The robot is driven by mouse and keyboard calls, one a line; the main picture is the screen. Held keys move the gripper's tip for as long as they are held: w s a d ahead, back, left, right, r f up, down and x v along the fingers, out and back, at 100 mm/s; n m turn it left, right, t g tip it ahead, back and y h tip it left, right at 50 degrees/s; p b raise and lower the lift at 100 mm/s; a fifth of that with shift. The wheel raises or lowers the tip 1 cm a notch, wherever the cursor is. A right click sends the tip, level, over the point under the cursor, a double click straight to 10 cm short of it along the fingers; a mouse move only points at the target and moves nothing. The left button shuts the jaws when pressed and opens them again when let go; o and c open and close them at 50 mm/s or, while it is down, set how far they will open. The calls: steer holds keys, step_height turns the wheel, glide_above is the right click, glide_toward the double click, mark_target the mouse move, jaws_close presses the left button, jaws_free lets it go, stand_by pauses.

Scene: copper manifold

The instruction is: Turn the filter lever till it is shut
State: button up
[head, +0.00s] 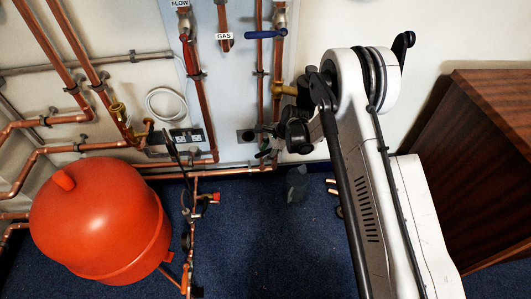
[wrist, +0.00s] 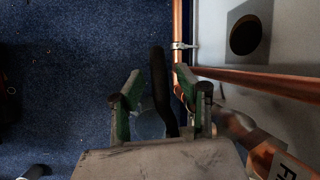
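In the wrist view, my gripper (wrist: 160,80) is open, with one green-padded finger on each side of a black lever (wrist: 158,72). Gaps show between the lever and both fingers. The lever is long and slightly bent, and its lower end is hidden by the gripper body. A tag (wrist: 288,166) starting with "FI" is partly in view at the lower right, beside a copper pipe. In the head view, my gripper (head: 268,148) is small and dark, low at the wall by the pipes. The lever cannot be made out there.
Copper pipes (wrist: 260,81) run close to the right of my gripper in the wrist view. In the head view, a red tank (head: 100,220) stands on the blue carpet (head: 265,250) at left, and a wooden cabinet (head: 490,150) at right. A blue-handled valve (head: 265,34) is higher up.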

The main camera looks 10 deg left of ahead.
steer(key=shift+r, duration=0.1)
steer(key=v, duration=1.1)
steer(key=shift+d+r, duration=0.2)
steer(key=shift+r, duration=0.15)
